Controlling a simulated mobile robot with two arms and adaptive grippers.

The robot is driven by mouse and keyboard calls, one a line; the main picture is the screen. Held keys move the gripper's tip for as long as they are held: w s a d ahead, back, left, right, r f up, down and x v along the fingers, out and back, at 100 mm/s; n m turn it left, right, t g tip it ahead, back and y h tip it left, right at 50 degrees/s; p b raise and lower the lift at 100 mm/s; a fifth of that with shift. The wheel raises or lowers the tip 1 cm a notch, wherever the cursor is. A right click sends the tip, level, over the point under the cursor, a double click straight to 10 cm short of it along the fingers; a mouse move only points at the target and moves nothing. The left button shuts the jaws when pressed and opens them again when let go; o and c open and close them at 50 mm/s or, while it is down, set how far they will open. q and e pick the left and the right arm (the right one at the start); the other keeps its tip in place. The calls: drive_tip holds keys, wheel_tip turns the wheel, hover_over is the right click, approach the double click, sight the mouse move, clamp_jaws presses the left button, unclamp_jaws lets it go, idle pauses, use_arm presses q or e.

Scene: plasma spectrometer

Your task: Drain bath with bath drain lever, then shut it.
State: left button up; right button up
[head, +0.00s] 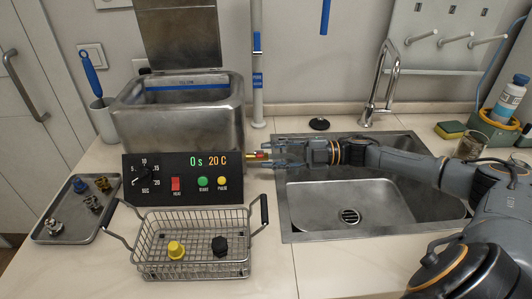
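The bath (190,125) is a steel tank at the left of the sink, with its lid (178,35) raised at the back. Its drain lever (258,155) is a small red and brass part sticking out from the bath's right side, towards the sink. My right gripper (272,153) reaches in from the right over the sink's left edge. Its two fingers are spread, with the tips close to the lever's outer end. I cannot tell whether they touch it. My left gripper is not in view.
The sink (283,215) has a drain at its bottom and a tall tap (380,80) behind. A wire basket (148,262) with a yellow and a black part stands in front of the control panel (135,190). A metal tray (52,238) with small parts lies left.

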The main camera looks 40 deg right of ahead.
drive_tip(key=shift+x, duration=0.95)
drive_tip(key=shift+c, duration=0.4)
clamp_jaws()
